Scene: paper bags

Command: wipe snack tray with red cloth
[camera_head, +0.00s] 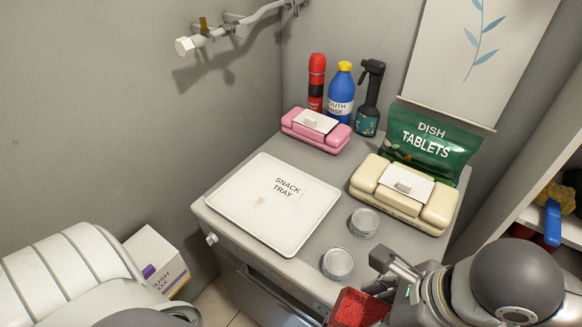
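The white snack tray (240,221) lies on the grey counter, its label facing up. A faint brownish smudge (258,202) shows on its surface. A red, rough-textured item (353,308), possibly the red cloth or something holding it, is at the bottom edge and partly cut off. My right gripper (386,276) is at the counter's front right, just above and beside the red item, apart from the tray. Its fingers are partly hidden, and I cannot tell whether it grips the red item. My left gripper is not in view.
Two round tins (364,222) (338,263) stand right of the tray. A cream box (404,190), a pink box (316,129), a green dish tablets bag (430,140) and bottles (341,92) line the back. A white carton (155,258) is at lower left.

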